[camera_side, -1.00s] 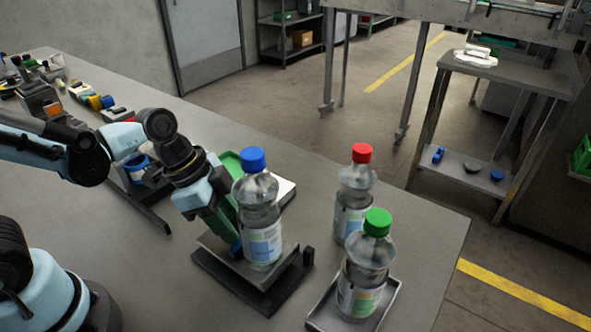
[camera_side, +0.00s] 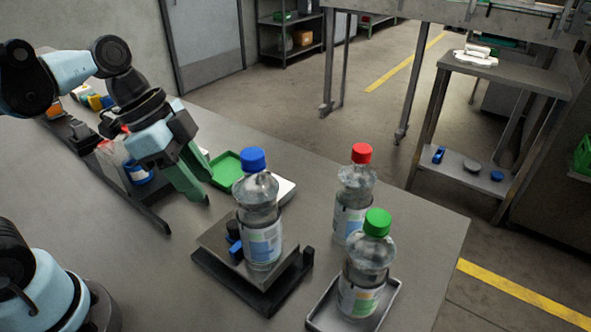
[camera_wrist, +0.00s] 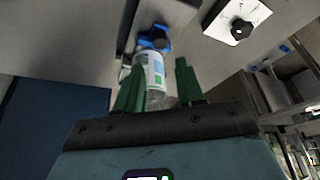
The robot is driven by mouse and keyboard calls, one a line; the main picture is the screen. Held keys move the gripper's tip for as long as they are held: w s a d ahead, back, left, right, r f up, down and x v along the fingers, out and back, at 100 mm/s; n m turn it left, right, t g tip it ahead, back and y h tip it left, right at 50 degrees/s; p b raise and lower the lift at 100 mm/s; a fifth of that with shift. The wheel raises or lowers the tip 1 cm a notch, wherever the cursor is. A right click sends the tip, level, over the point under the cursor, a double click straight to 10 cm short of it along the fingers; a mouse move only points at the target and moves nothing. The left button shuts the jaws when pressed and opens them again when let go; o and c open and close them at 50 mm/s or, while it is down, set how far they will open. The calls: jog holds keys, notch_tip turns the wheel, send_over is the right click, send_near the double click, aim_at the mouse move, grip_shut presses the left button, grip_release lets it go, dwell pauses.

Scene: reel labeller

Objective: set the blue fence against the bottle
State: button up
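The blue-capped bottle (camera_side: 258,215) stands upright on the dark labeller stand (camera_side: 222,262), its label facing the side camera. The small blue fence (camera_side: 234,240) is low on the stand, close at the bottle's left side; I cannot tell whether they touch. In the wrist view the blue fence (camera_wrist: 153,38), with a dark knob, shows beside the bottle's label (camera_wrist: 154,72). My gripper (camera_side: 205,190) hangs up and left of the stand, clear of both. In the wrist view its green fingers (camera_wrist: 158,80) are apart with nothing held; the bottle lies beyond them.
A red-capped bottle (camera_side: 352,200) and a green-capped bottle (camera_side: 366,265) in a grey tray (camera_side: 393,297) stand at right. A green tray (camera_side: 226,166) and a white plate (camera_side: 286,188) lie behind the stand. The bench's front middle is clear.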

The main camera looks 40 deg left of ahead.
jog(key=shift+v, duration=0.95)
jog(key=w+a+f+n+t+y, duration=0.3)
jog(key=a+f+n+t, duration=0.1)
jog(key=n, duration=0.7)
jog(key=shift+w+a+t+y, duration=0.3)
jog(key=shift+a+t, duration=0.1)
jog(key=shift+a, duration=0.3)
